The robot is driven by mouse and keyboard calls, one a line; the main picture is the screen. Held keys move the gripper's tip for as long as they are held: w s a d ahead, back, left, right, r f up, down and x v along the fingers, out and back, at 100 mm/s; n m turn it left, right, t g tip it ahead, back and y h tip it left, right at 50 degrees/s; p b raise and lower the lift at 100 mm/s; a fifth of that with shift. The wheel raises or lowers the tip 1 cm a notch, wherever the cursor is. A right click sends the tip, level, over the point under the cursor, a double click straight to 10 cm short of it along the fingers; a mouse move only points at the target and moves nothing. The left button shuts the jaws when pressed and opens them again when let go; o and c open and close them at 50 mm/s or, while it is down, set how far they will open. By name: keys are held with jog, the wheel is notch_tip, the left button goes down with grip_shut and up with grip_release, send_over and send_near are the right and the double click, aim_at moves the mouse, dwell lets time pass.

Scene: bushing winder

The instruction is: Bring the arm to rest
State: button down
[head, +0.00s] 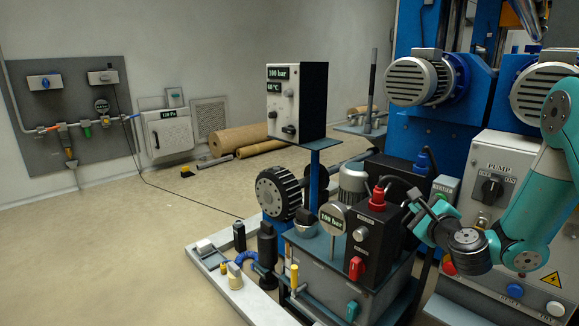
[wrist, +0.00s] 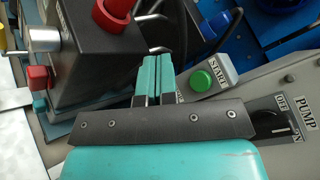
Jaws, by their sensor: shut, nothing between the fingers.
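My gripper (wrist: 157,72) shows in the wrist view with its two teal-padded fingers together and nothing between them. In the head view my gripper (head: 416,204) is at the end of my teal and dark arm, which reaches in from the right edge and is bent. It is in front of the pump panel (head: 479,218) and close to the right side of the black control box (head: 377,240). In the wrist view the fingertips point between the black box (wrist: 105,45) and the green START button (wrist: 202,81). I cannot tell whether they touch anything.
The black box carries a red knob (head: 378,197) and a red lever (head: 356,268). The pump panel has a black rotary switch (head: 490,190). A gauge box (head: 297,97) stands on a blue post. Blue machinery with motors (head: 413,82) rises behind. Open floor (head: 120,255) lies at left.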

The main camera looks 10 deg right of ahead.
jog(key=s+a+r+n+g+y, duration=0.2)
jog(key=s+a+n+g+y, duration=0.1)
jog(key=a+n, duration=0.35)
jog(key=s+a+r+n+g+y, duration=0.2)
jog(key=s+a+r+n+y, duration=0.15)
jog(key=a+n, duration=0.35)
jog(key=s+a+r+n+g+y, duration=0.25)
jog(key=s+a+n, duration=0.2)
jog(key=a, duration=0.35)
jog(key=s+a+n+g+h, duration=0.1)
jog(key=s+n+g+h, duration=0.1)
jog(key=s+n+g, duration=0.65)
jog(key=s+n+g+h, duration=0.15)
jog(key=s+n, duration=0.45)
jog(key=s, duration=0.8)
notch_tip(320, 180, up, 36)
jog(key=s+h+p, duration=0.1)
jog(key=p, duration=3.5)
jog(key=shift+f, duration=0.15)
jog(key=shift+s+t, duration=0.1)
jog(key=shift+t, duration=0.15)
